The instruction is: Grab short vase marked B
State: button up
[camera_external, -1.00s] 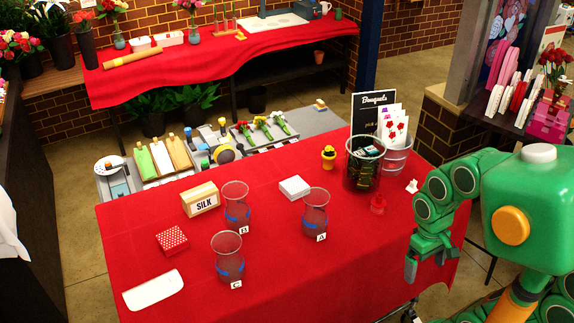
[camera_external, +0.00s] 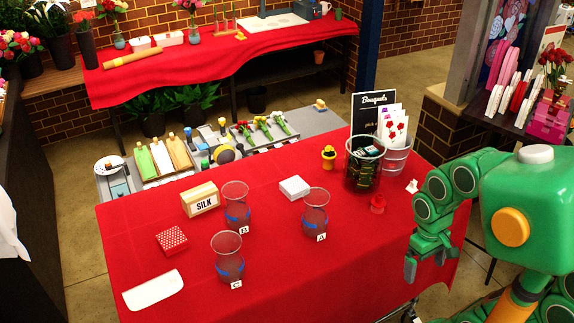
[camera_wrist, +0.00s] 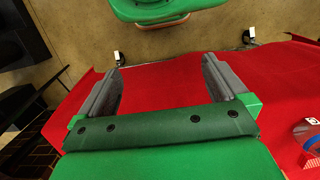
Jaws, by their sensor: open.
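The clear glass vase marked B (camera_external: 236,208) stands upright on the red table, with a blue band around it and a small B card at its foot. A similar vase marked A (camera_external: 315,214) stands to its right, and a vase marked C (camera_external: 228,258) stands nearer the front. My gripper (camera_external: 425,262) is at the table's right side, well apart from all three vases. In the wrist view my gripper (camera_wrist: 160,88) is open, its grey fingers wide apart with only red cloth between them. Vase B cannot be made out in the wrist view.
A SILK box (camera_external: 201,200) sits left of vase B, and a white box (camera_external: 294,188) lies between B and A. A red dotted box (camera_external: 172,240) and white tray (camera_external: 153,290) lie left. The front right cloth is clear.

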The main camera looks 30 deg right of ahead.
jog(key=w+a+r+m+t+y, duration=0.1)
jog(key=w+a+r+m+y, duration=0.15)
jog(key=w+a, duration=0.55)
jog(key=w+a+r+m+t+y, duration=0.1)
jog(key=w+a+m+y, duration=0.15)
jog(key=w+a, duration=0.55)
notch_tip(320, 180, up, 3)
jog(key=m+t+y, duration=0.5)
jog(key=m+y, duration=0.2)
jog(key=m, duration=1)
send_over(235, 193)
jog(key=s+d, duration=0.3)
jog(key=s, duration=0.2)
jog(key=shift+m+y, duration=0.3)
jog(key=shift+w+a+f, duration=0.4)
jog(key=shift+a+f, duration=0.25)
jog(key=shift+f, duration=0.85)
jog(key=shift+w+a+f, duration=0.4)
jog(key=shift+a+f, duration=0.2)
jog(key=shift+f, duration=0.95)
jog(key=shift+w+a+f, duration=0.4)
jog(key=shift+a+f, duration=0.25)
jog(key=shift+f, duration=0.85)
grip_shut()
jog(key=shift+r, duration=0.1)
